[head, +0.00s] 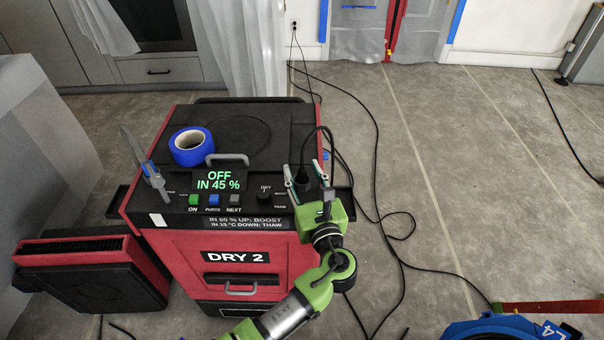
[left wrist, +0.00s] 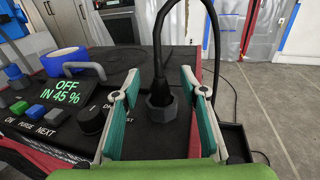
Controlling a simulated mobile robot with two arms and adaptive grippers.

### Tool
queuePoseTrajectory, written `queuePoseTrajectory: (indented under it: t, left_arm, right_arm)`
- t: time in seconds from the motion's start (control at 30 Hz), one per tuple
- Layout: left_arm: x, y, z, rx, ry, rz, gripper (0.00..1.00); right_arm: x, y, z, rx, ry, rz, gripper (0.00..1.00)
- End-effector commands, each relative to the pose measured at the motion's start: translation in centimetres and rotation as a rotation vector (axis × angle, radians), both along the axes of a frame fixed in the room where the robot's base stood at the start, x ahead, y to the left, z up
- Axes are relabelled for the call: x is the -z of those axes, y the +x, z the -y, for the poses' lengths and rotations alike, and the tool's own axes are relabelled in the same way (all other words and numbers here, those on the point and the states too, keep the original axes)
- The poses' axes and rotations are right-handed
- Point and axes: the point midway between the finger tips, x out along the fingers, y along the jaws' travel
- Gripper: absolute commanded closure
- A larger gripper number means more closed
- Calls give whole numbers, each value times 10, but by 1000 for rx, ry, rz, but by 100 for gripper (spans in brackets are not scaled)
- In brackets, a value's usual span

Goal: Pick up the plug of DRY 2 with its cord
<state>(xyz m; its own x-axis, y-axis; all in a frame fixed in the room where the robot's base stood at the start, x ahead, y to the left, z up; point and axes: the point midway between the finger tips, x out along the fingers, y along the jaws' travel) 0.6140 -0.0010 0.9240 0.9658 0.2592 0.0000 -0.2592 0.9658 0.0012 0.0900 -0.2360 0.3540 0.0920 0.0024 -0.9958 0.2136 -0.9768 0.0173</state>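DRY 2 (head: 228,287) is a red and black machine whose display reads "OFF IN 45 %". The black plug (left wrist: 161,101) stands upright on the right part of its top, with the cord (left wrist: 160,45) rising from it and looping over to the right. In the head view the plug (head: 305,177) is partly hidden by my gripper. My left gripper (left wrist: 163,95) is open, one teal-padded finger on each side of the plug, with visible gaps. It also shows in the head view (head: 306,176). My right gripper is not in view.
Black cords (head: 377,165) lie on the floor at right. A blue object (head: 500,329) is at bottom right.

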Motion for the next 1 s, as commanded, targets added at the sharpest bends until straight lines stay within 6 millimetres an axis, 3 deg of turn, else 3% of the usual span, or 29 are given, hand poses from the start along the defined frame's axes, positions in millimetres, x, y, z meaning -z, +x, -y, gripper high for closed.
queuePoseTrajectory:
  t: [0.3,0.47,1.0]
  left_arm:
    - [1,7,-2,1,-1,-1,60]
    - [1,7,-2,1,-1,-1,100]
    - [-9,7,-2,1,-1,0,100]
  right_arm:
    - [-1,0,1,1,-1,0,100]
    - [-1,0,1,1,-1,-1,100]
    - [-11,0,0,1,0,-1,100]
